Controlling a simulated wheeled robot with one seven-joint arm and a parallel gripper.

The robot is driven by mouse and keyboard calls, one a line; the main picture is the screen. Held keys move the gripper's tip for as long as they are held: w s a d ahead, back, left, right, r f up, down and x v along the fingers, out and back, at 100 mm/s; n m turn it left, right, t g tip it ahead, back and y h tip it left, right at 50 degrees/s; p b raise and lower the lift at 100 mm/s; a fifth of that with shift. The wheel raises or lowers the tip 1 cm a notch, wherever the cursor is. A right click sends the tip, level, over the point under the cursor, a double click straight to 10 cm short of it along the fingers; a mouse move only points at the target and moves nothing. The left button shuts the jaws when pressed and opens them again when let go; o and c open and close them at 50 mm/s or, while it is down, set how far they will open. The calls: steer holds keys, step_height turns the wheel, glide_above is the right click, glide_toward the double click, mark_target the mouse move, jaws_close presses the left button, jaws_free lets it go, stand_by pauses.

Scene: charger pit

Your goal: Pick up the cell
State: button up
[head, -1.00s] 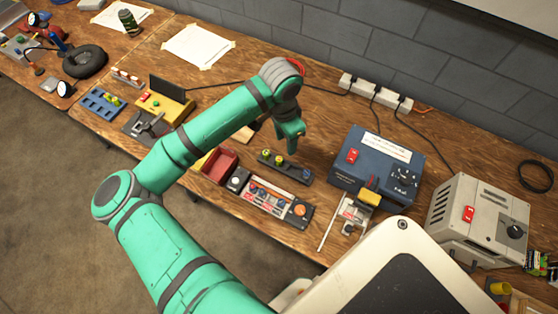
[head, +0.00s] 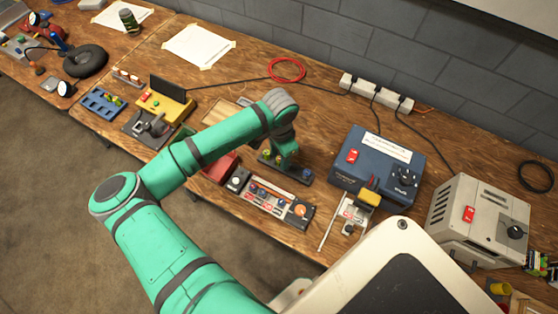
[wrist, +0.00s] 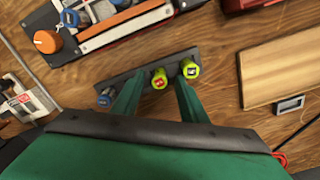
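A dark narrow holder (wrist: 135,72) carries two cells with yellow-green tops and one with a blue top, in a row. The middle yellow-green cell (wrist: 159,78) has a red mark on its top. The other yellow-green cell (wrist: 190,68) stands to its right and the blue-topped cell (wrist: 104,99) to its left. My gripper (wrist: 158,84) is open, with its green fingers on either side of the middle cell; contact cannot be told. In the head view my gripper (head: 286,156) is down at the holder (head: 298,176) and hides part of it.
A panel with an orange knob (head: 299,210) lies in front of the holder. A red bin (head: 220,168) is to the left, partly behind my arm. A blue box (head: 377,168) stands to the right. A wooden board (wrist: 285,68) lies near the holder.

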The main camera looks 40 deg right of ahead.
steer(key=shift+f, duration=0.6)
steer(key=shift+s, duration=0.1)
jaws_close()
steer(key=shift+r, duration=0.15)
